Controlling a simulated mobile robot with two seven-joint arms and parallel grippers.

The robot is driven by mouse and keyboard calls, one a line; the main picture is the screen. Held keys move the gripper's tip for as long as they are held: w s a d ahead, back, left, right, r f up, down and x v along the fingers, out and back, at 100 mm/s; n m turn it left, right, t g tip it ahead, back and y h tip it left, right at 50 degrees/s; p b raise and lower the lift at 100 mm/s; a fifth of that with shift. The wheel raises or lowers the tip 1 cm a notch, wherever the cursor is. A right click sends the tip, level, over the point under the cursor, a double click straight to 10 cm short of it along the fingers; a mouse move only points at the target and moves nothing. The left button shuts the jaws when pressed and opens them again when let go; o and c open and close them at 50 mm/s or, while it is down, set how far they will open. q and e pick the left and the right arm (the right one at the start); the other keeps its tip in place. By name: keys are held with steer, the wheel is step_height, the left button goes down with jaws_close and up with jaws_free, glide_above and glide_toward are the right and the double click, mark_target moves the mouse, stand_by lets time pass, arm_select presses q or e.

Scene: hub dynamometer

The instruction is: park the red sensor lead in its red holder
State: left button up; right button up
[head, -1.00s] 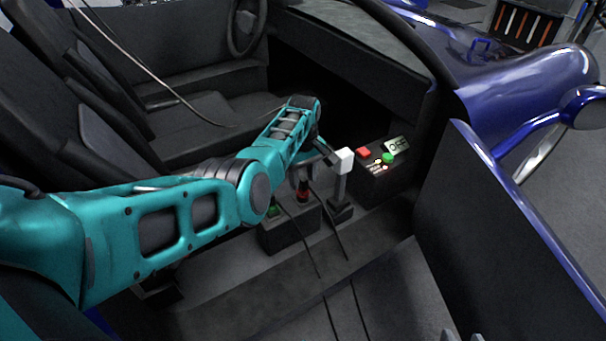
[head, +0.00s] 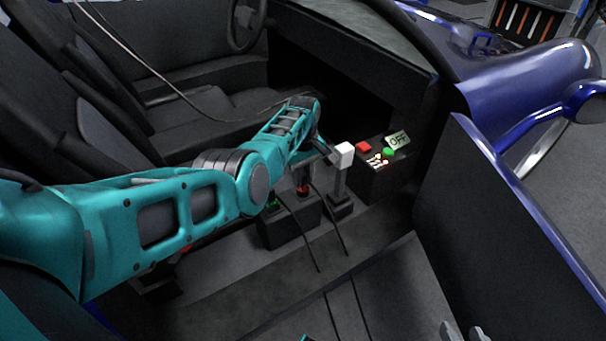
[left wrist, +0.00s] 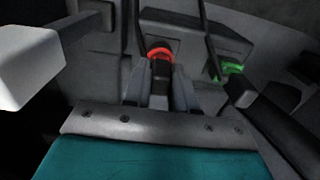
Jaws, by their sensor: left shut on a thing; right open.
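My left arm reaches into the car, and my left gripper (left wrist: 160,88) is shut on the dark plug (left wrist: 159,96) of the red sensor lead. The red ring (left wrist: 159,53) of the red holder shows just beyond the fingertips in the left wrist view. In the head view the red part (head: 303,190) sits at the dark box, partly behind my gripper. The fingers hide whether the plug is seated in the ring. A green holder (left wrist: 231,69) with a dark lead stands to the right. My right gripper (head: 463,333) is open and empty at the bottom edge.
A white-topped lever (head: 344,155) stands close beside my left gripper. Behind it is a control box (head: 383,182) with red and green buttons and an OFF sign (head: 398,140). The open car door (head: 500,240) bounds the right side; seats lie left.

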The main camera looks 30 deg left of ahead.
arm_select(q)
jaws_close()
steer(key=shift+r+p, duration=0.35)
steer(key=shift+r+p, duration=0.25)
steer(key=shift+p, duration=0.05)
stand_by(0.4)
steer(key=shift+r+p, duration=2.2)
steer(key=shift+p, duration=0.05)
